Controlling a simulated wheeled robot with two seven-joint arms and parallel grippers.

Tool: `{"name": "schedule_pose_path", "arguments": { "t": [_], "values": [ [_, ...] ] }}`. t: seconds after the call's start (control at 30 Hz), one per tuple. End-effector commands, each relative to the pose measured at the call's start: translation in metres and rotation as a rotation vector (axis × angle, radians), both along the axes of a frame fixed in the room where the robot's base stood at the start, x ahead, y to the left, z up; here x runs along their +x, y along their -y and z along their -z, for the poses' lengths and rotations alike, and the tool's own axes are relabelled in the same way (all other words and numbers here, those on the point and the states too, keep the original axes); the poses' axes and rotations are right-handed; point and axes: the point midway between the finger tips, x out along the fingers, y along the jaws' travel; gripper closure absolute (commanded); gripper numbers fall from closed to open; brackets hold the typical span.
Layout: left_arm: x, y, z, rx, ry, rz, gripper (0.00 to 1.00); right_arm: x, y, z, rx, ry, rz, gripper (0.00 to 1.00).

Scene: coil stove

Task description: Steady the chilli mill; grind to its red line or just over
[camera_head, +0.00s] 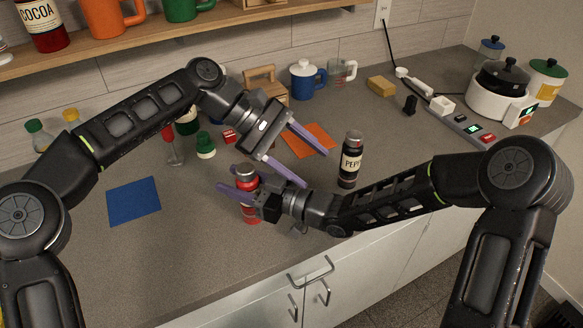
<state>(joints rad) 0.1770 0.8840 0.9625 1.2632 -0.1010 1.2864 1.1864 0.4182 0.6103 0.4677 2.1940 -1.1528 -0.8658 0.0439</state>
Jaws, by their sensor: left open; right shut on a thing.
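The chilli mill (251,214) is a red cylinder with a silver and red top, standing upright on the grey counter. My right gripper (232,181) is shut on it around its upper body, and its fingers hide part of the mill. My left gripper (316,170) is open and empty, with its purple fingers spread to the right of the mill and apart from it. The red line and the level of ground chilli cannot be made out.
A dark pepper mill (350,160) stands to the right of my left gripper. An orange mat (308,140) and a blue mat (134,201) lie on the counter. Bottles and a green-capped shaker (205,146) stand behind. A white cooker (500,98) and power strip (464,131) are at right.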

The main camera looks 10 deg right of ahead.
Motion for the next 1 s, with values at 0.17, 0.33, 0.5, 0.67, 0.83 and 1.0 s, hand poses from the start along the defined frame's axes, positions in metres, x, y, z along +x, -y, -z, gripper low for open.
{"name": "schedule_pose_path", "arguments": {
  "t": [0.17,0.33,0.5,0.67,0.83,1.0],
  "values": [
    [0.000,0.000,0.000,0.000,0.001,0.000,0.41,0.000,0.000,0.000,0.001,0.001,0.000,0.48],
    [0.000,0.000,0.000,0.001,0.001,0.001,0.41,0.000,0.000,0.000,0.001,0.001,0.000,0.34],
    [0.000,0.000,0.000,0.001,0.001,0.001,0.41,0.000,0.000,0.000,0.000,0.000,0.000,0.30],
    [0.000,0.000,0.000,0.001,0.001,0.001,0.41,0.000,0.001,0.000,0.000,0.000,0.000,0.30],
    [0.000,0.000,0.000,0.001,0.001,0.001,0.41,-0.005,0.010,0.000,-0.001,0.001,0.002,0.30],
    [0.000,0.000,0.000,0.001,0.001,0.001,0.41,-0.018,0.029,0.000,-0.001,0.000,0.004,0.30]
  ]
}}
